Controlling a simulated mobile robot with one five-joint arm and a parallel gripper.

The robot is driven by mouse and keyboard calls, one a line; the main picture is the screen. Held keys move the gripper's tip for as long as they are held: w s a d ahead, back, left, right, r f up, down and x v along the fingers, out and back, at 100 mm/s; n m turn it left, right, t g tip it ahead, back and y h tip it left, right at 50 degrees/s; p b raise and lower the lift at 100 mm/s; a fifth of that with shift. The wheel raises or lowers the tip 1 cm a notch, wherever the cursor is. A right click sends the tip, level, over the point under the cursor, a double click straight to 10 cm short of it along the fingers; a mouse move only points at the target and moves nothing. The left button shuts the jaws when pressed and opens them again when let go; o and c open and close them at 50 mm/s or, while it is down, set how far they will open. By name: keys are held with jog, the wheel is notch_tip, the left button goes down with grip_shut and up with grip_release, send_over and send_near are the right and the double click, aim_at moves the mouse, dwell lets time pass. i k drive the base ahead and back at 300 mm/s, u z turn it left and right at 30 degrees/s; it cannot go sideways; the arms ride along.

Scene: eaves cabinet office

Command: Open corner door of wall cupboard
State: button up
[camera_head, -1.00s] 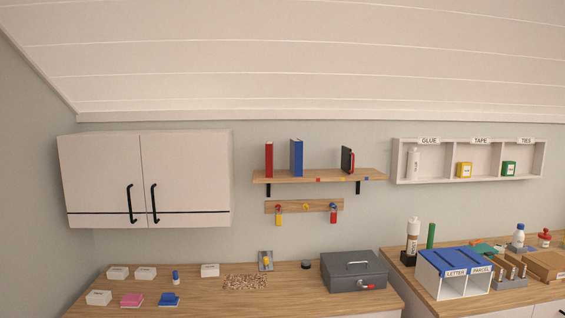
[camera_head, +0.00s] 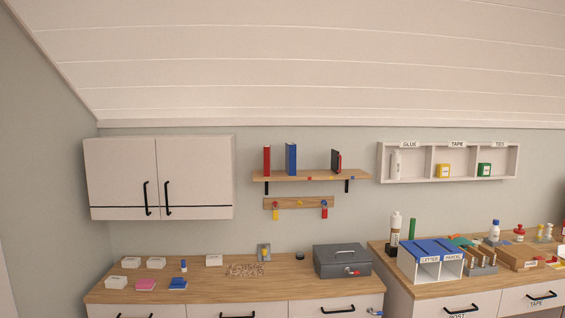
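The white wall cupboard (camera_head: 160,178) hangs on the left part of the back wall, near the room corner. It has two doors, both shut. The left door (camera_head: 118,172), on the corner side, has a black upright handle (camera_head: 147,198) near its right edge. The right door (camera_head: 202,172) has a black handle (camera_head: 167,198) near its left edge. A dark line runs across both doors near the bottom. My gripper is not in view.
Below stands a wooden counter (camera_head: 210,289) with small white boxes, pink and blue pads, and a grey cash box (camera_head: 342,260). A wooden shelf (camera_head: 310,177) with books hangs right of the cupboard. The sloped ceiling (camera_head: 300,70) comes down above. Air before the doors looks clear.

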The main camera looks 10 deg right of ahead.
aim_at(122, 178)
jog(key=z, duration=0.25)
jog(key=i, duration=2.55)
jog(key=u, duration=0.25)
